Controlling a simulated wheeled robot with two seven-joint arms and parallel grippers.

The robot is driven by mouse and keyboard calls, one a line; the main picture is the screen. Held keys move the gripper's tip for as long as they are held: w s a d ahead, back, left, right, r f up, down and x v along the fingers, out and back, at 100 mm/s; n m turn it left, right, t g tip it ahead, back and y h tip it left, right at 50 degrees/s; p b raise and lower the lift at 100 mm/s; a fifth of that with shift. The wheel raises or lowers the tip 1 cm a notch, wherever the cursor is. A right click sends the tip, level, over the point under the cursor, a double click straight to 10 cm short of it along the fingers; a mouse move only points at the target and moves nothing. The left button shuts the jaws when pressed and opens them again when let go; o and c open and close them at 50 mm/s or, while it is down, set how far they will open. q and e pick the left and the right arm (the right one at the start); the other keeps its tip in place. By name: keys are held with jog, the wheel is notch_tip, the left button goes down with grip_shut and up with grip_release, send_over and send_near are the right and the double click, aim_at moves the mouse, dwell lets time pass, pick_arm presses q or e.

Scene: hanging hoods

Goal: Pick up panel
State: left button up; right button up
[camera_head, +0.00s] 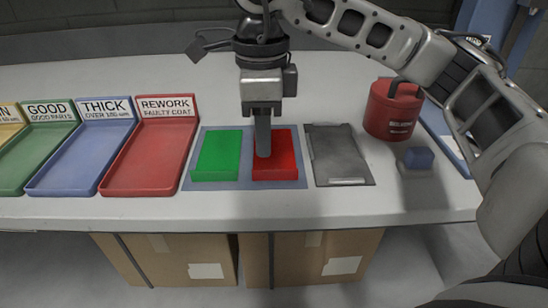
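A flat dark grey panel (339,155) lies on the white table, right of the red block, with a small pale label at its front edge. A green block (217,156) and a red block (284,157) sit side by side on a blue-grey mat (232,186). My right gripper (263,152) points down over the red block, left of the grey panel. Its fingers look closed together with nothing visible between them. Their tips overlap the red block in the picture; I cannot tell whether they touch it. My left gripper is not in view.
Trays labelled REWORK (150,160), THICK (80,160) and GOOD (30,150) stand at left, with a yellow tray at the edge. A red canister (391,112) and a small blue-topped object (418,160) stand at right. Cardboard boxes (310,258) are below the table's front edge.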

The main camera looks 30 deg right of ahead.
aim_at(269, 170)
jog(key=f, duration=0.3)
jog(key=s+f, duration=0.1)
jog(key=f, duration=0.1)
jog(key=shift+d+f, duration=0.1)
jog(key=shift+f, duration=0.2)
jog(key=shift+c, duration=0.3)
grip_shut()
